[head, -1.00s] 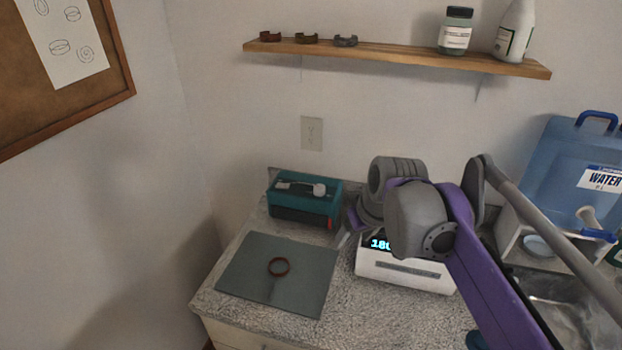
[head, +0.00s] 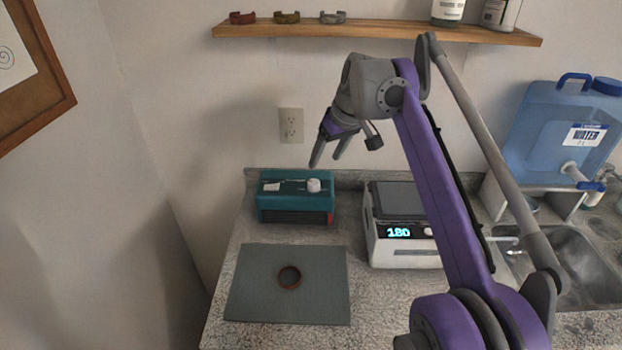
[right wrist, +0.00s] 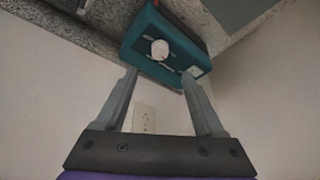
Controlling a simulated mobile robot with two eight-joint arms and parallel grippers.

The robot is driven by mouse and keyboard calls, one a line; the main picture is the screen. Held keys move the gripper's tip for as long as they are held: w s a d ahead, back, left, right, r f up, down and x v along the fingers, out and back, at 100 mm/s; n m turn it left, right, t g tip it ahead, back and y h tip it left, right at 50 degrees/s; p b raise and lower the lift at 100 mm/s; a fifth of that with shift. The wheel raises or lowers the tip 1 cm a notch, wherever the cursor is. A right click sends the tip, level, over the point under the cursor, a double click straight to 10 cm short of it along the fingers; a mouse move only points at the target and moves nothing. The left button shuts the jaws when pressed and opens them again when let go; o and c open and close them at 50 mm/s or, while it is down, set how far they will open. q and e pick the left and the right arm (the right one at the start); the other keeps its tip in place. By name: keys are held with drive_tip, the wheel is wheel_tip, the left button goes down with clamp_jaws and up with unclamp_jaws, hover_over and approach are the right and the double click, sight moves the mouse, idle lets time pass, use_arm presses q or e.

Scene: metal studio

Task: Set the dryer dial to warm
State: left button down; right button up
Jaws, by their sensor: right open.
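The dryer is a teal box (head: 296,197) with a dark front, standing on the counter against the wall. Its white round dial (head: 314,185) is on top toward the right, beside a small pale label or switch (head: 271,186). My right gripper (head: 325,164) is open and empty, above and a little behind the dial, fingers pointing down. In the right wrist view the dryer (right wrist: 150,62) shows beyond the open fingers (right wrist: 160,78), with the dial (right wrist: 160,50) between and past them, not touched. The dial's setting is too small to read. My left gripper is not in view.
A white device (head: 400,255) with a display reading 180 stands right of the dryer. A grey mat (head: 245,290) with a dark red ring (head: 289,276) lies in front. A wooden shelf (head: 380,31) is above; a blue water jug (head: 560,130) and sink (head: 590,265) are at right.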

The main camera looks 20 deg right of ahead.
sight(315, 182)
drive_tip(key=b+x, duration=0.1)
drive_tip(key=x, duration=0.9)
drive_tip(key=shift+f, duration=0.1)
clamp_jaws()
